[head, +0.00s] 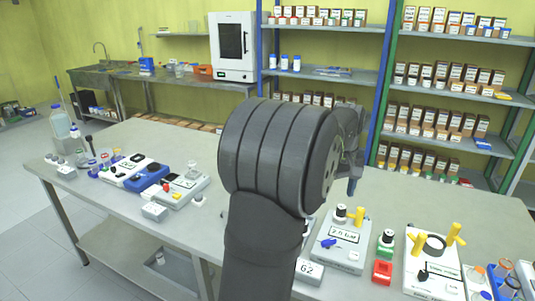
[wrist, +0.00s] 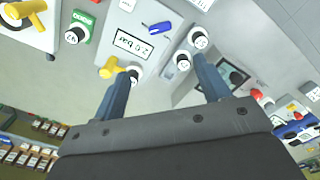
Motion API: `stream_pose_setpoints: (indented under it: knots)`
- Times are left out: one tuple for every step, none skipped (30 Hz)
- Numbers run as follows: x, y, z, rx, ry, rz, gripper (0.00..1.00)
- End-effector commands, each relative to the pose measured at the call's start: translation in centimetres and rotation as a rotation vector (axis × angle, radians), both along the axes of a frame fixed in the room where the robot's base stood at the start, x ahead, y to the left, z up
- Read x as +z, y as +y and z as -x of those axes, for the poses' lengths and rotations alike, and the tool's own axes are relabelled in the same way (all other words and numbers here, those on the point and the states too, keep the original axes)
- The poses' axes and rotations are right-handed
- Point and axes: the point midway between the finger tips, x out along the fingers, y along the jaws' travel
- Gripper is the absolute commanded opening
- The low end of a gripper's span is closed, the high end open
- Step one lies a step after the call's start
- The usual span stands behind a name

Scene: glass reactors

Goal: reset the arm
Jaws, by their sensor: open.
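My gripper (wrist: 161,68) shows in the wrist view as two dark blue fingers spread apart with nothing between them. It hangs above the table, near the white unit labelled "2.0 bar" (wrist: 132,44). In the head view my arm fills the middle and hides most of the gripper; one blue finger shows at the arm's right side, above the table. The same "2.0 bar" unit (head: 341,237) stands just in front of it there, with a blue handle and a yellow knob. The area behind my arm is hidden.
The grey table (head: 120,215) carries a blue device (head: 148,178) and small white units at left. At right stand a green block (head: 385,248), a red block (head: 382,272) and a unit with yellow handles (head: 432,272). Stocked shelves (head: 480,42) stand behind.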

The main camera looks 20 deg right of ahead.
Motion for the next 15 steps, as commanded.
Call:
stream_pose_setpoints:
  knots:
    - [0.0, 0.0, 0.0, 0.0, 0.0, 0.0, 0.69]
    - [0.0, 0.0, 0.0, 0.0, 0.0, 0.0, 0.69]
    - [-0.1, 0.0, 0.0, 0.0, 0.0, 0.0, 0.69]
    - [-0.2, 0.0, 0.0, 0.0, 0.001, -0.001, 0.69]
    - [-0.4, 0.0, 0.0, 0.0, 0.001, -0.001, 0.69]
    - [-0.7, 0.0, 0.0, 0.0, 0.002, -0.002, 0.69]
    - [-1.0, 0.0, 0.0, 0.0, 0.002, -0.002, 0.69]
    - [-1.4, 0.0, 0.0, 0.0, 0.002, -0.002, 0.69]
    - [-2.0, 0.0, 0.0, 0.0, 0.002, -0.002, 0.69]
    - [-2.4, 0.0, 0.0, 0.0, 0.003, -0.003, 0.69]
    - [-3.0, 0.0, 0.0, 0.0, 0.003, -0.003, 0.69]
    - [-3.8, 0.1, 0.1, 0.0, 0.004, -0.004, 0.69]
    - [-4.4, 0.0, 0.0, 0.0, 0.004, -0.004, 0.69]
    - [-5.0, 0.0, 0.0, 0.0, 0.003, -0.003, 0.69]
    - [-5.8, 0.1, 0.1, 0.0, 0.003, -0.003, 0.69]
